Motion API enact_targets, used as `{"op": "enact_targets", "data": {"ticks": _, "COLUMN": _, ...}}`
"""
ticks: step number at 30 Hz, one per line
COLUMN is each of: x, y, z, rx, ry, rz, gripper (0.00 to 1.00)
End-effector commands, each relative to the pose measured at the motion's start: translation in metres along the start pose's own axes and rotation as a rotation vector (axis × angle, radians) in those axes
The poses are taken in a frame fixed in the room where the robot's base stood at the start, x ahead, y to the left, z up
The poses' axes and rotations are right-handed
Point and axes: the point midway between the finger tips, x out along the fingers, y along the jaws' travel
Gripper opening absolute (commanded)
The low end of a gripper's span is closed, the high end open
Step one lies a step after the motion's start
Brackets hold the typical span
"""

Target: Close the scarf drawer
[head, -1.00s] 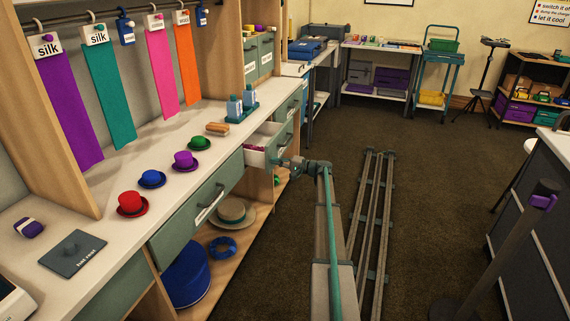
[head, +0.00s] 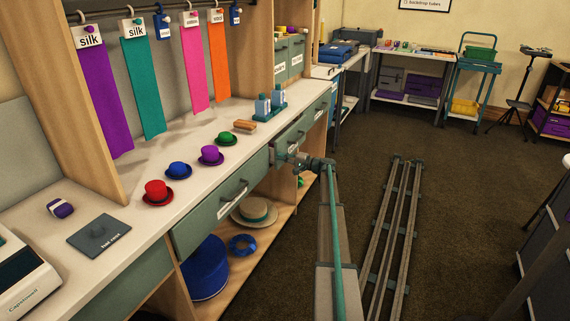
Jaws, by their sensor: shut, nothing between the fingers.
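My gripper (head: 283,158) is shut and empty, right at the near end of that drawer's front. My gripper and wrist partly cover the front, so I cannot tell whether it touches or whether a thin gap is left.
The wider drawer (head: 222,208) nearer me is shut. A straw hat (head: 254,212) sits on the shelf below.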

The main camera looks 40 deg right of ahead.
Motion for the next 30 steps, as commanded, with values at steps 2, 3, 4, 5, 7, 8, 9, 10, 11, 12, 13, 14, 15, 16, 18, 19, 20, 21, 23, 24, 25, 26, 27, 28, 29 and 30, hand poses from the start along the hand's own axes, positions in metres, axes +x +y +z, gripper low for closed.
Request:
{"op": "enact_targets", "data": {"ticks": 2, "x": 0.019, "y": 0.002, "z": -0.001, "rx": -0.001, "ry": -0.002, "rz": 0.0, "gripper": 0.0}}
{"op": "enact_targets", "data": {"ticks": 3, "x": 0.026, "y": 0.002, "z": -0.001, "rx": 0.0, "ry": -0.001, "rz": 0.0, "gripper": 0.0}}
{"op": "enact_targets", "data": {"ticks": 4, "x": 0.03, "y": 0.002, "z": -0.001, "rx": 0.0, "ry": -0.001, "rz": 0.0, "gripper": 0.0}}
{"op": "enact_targets", "data": {"ticks": 5, "x": 0.034, "y": 0.002, "z": 0.0, "rx": 0.0, "ry": -0.001, "rz": 0.0, "gripper": 0.0}}
{"op": "enact_targets", "data": {"ticks": 7, "x": 0.039, "y": 0.001, "z": 0.0, "rx": 0.001, "ry": -0.001, "rz": 0.0, "gripper": 0.0}}
{"op": "enact_targets", "data": {"ticks": 8, "x": 0.04, "y": 0.001, "z": 0.0, "rx": 0.001, "ry": 0.0, "rz": 0.0, "gripper": 0.0}}
{"op": "enact_targets", "data": {"ticks": 9, "x": 0.041, "y": 0.0, "z": 0.0, "rx": 0.001, "ry": 0.0, "rz": -0.001, "gripper": 0.0}}
{"op": "enact_targets", "data": {"ticks": 10, "x": 0.041, "y": 0.0, "z": 0.0, "rx": 0.001, "ry": 0.0, "rz": -0.001, "gripper": 0.0}}
{"op": "enact_targets", "data": {"ticks": 11, "x": 0.041, "y": 0.0, "z": 0.0, "rx": 0.001, "ry": 0.0, "rz": -0.001, "gripper": 0.0}}
{"op": "enact_targets", "data": {"ticks": 12, "x": 0.041, "y": -0.001, "z": 0.0, "rx": 0.001, "ry": 0.001, "rz": -0.001, "gripper": 0.0}}
{"op": "enact_targets", "data": {"ticks": 13, "x": 0.042, "y": -0.001, "z": 0.0, "rx": 0.001, "ry": 0.001, "rz": -0.001, "gripper": 0.0}}
{"op": "enact_targets", "data": {"ticks": 14, "x": 0.042, "y": -0.001, "z": 0.0, "rx": 0.001, "ry": 0.001, "rz": -0.001, "gripper": 0.0}}
{"op": "enact_targets", "data": {"ticks": 15, "x": 0.042, "y": -0.001, "z": 0.0, "rx": 0.001, "ry": 0.001, "rz": -0.002, "gripper": 0.0}}
{"op": "enact_targets", "data": {"ticks": 16, "x": 0.042, "y": -0.001, "z": 0.0, "rx": 0.001, "ry": 0.001, "rz": -0.002, "gripper": 0.0}}
{"op": "enact_targets", "data": {"ticks": 18, "x": 0.043, "y": -0.001, "z": 0.0, "rx": 0.001, "ry": 0.001, "rz": -0.002, "gripper": 0.0}}
{"op": "enact_targets", "data": {"ticks": 19, "x": 0.043, "y": -0.001, "z": 0.0, "rx": 0.001, "ry": 0.001, "rz": -0.002, "gripper": 0.0}}
{"op": "enact_targets", "data": {"ticks": 20, "x": 0.042, "y": -0.001, "z": 0.0, "rx": 0.001, "ry": 0.001, "rz": -0.002, "gripper": 0.0}}
{"op": "enact_targets", "data": {"ticks": 21, "x": 0.041, "y": -0.001, "z": 0.0, "rx": 0.001, "ry": 0.001, "rz": -0.003, "gripper": 0.0}}
{"op": "enact_targets", "data": {"ticks": 23, "x": 0.038, "y": -0.001, "z": 0.0, "rx": 0.001, "ry": 0.001, "rz": -0.003, "gripper": 0.0}}
{"op": "enact_targets", "data": {"ticks": 24, "x": 0.035, "y": -0.001, "z": 0.001, "rx": 0.001, "ry": 0.0, "rz": -0.003, "gripper": 0.0}}
{"op": "enact_targets", "data": {"ticks": 25, "x": 0.032, "y": 0.0, "z": 0.002, "rx": 0.001, "ry": 0.0, "rz": -0.003, "gripper": 0.0}}
{"op": "enact_targets", "data": {"ticks": 26, "x": 0.028, "y": 0.0, "z": 0.002, "rx": 0.001, "ry": -0.001, "rz": -0.002, "gripper": 0.0}}
{"op": "enact_targets", "data": {"ticks": 27, "x": 0.023, "y": 0.001, "z": 0.003, "rx": 0.001, "ry": -0.001, "rz": -0.002, "gripper": 0.0}}
{"op": "enact_targets", "data": {"ticks": 28, "x": 0.018, "y": 0.001, "z": 0.004, "rx": 0.001, "ry": -0.002, "rz": -0.002, "gripper": 0.0}}
{"op": "enact_targets", "data": {"ticks": 29, "x": 0.013, "y": 0.001, "z": 0.004, "rx": 0.001, "ry": -0.003, "rz": -0.002, "gripper": 0.0}}
{"op": "enact_targets", "data": {"ticks": 30, "x": 0.006, "y": 0.001, "z": 0.006, "rx": 0.001, "ry": -0.005, "rz": -0.001, "gripper": 0.0}}
